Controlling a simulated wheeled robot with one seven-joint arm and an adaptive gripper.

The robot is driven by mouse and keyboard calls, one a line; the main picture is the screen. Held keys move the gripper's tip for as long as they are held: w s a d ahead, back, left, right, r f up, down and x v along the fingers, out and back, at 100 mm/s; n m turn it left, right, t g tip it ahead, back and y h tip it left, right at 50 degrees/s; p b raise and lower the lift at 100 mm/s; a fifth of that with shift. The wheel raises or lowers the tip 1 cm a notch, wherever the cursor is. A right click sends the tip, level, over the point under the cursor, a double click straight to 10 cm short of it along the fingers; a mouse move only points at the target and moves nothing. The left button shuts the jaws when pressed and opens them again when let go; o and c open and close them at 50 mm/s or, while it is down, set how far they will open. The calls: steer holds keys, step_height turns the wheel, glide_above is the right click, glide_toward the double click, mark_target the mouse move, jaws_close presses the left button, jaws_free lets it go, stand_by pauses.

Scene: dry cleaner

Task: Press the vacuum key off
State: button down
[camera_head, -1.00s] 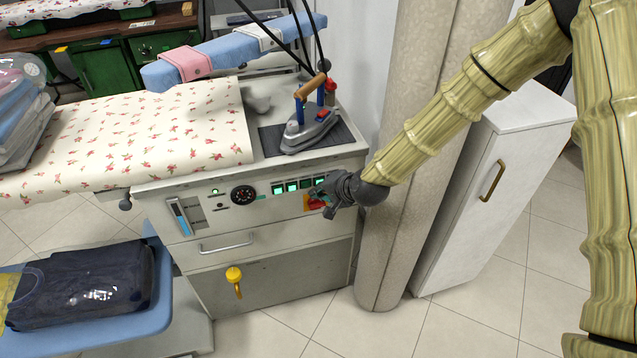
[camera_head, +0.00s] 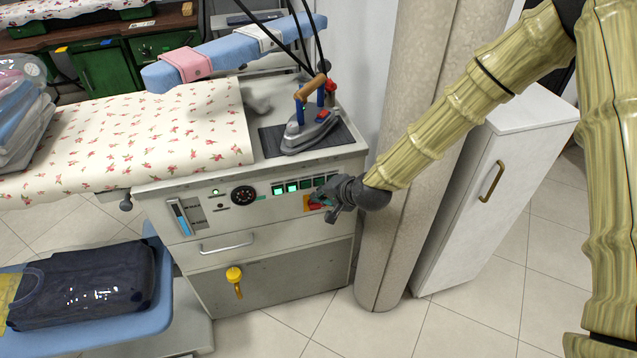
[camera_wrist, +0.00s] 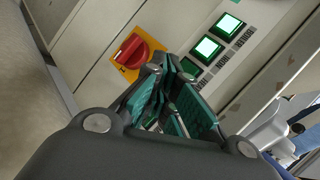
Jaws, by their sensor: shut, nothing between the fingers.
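A row of square keys (camera_head: 292,187) sits on the front panel of the ironing station. In the wrist view two keys (camera_wrist: 207,48) glow bright white-green, and a darker green key (camera_wrist: 189,66) lies beside my fingertips. My gripper (camera_head: 322,196) is shut and empty in front of the panel, just below the right end of the row. In the wrist view my gripper (camera_wrist: 170,72) hides part of the row. I cannot tell whether the fingertips touch the panel.
A red rotary switch on a yellow plate (camera_wrist: 134,52) is close beside my fingers. An iron (camera_head: 310,132) stands on the station top above the panel. A black dial (camera_head: 243,195) is left of the keys. A beige column (camera_head: 385,250) stands close on the right.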

steer(key=shift+s, duration=0.1)
steer(key=s, duration=0.1)
steer(key=s+d, duration=0.1)
steer(key=s, duration=0.2)
steer(key=shift+s+d+p, duration=0.3)
steer(key=shift+s+p, duration=0.05)
stand_by(0.4)
